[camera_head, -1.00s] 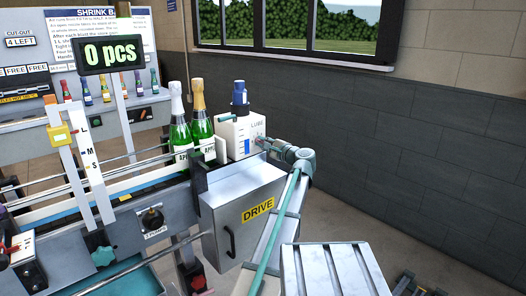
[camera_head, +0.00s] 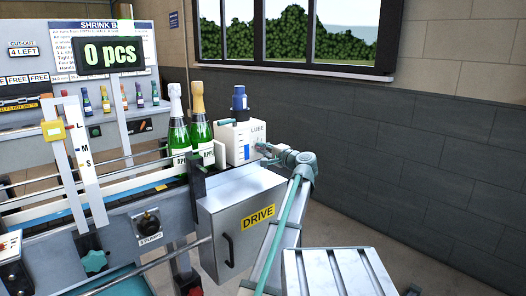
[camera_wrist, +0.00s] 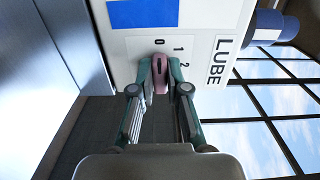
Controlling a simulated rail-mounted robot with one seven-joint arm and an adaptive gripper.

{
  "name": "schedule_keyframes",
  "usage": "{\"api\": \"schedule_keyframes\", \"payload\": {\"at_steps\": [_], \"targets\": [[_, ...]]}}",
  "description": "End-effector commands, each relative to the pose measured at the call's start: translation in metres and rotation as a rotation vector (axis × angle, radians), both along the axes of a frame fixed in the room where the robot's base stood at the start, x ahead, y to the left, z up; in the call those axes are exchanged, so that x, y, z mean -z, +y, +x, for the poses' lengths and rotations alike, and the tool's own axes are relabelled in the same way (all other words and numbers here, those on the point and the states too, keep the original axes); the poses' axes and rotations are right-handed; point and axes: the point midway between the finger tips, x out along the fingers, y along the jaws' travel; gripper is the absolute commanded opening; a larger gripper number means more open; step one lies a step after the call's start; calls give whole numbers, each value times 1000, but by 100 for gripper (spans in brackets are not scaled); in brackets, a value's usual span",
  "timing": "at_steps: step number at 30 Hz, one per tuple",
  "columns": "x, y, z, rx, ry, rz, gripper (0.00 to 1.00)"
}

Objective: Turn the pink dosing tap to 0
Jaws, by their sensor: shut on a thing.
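The pink dosing tap (camera_wrist: 160,76) sits on the face of the white LUBE tank (camera_wrist: 203,45). In the wrist view its handle lies in line with the mark 0 (camera_wrist: 158,41), clear of the marks 1 and 2 to the right. My gripper (camera_wrist: 161,76) has one finger on each side of the handle and is shut on it. In the head view the tank (camera_head: 236,145), with a blue cap, stands right of the bottles. My gripper (camera_head: 266,152) reaches its right side there and hides the tap.
Two green bottles (camera_head: 178,138) stand just left of the tank. A grey DRIVE box (camera_head: 238,235) with a handle hangs below it. The conveyor (camera_head: 100,195) runs off to the left. The floor by the dark wall (camera_head: 420,150) is mostly clear.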

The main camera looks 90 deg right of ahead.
Motion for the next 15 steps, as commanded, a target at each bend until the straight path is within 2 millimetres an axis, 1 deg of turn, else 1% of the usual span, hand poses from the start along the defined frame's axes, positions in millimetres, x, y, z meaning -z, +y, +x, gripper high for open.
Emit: {"api": "schedule_keyframes", "payload": {"at_steps": [7, 8, 12, 15], "targets": [[0, 0, 0, 0, 3, -1, 0], [0, 0, 0, 0, 3, -1, 16], [0, 0, 0, 1, 2, -1, 39], [0, 0, 0, 0, 1, 0, 40]]}}
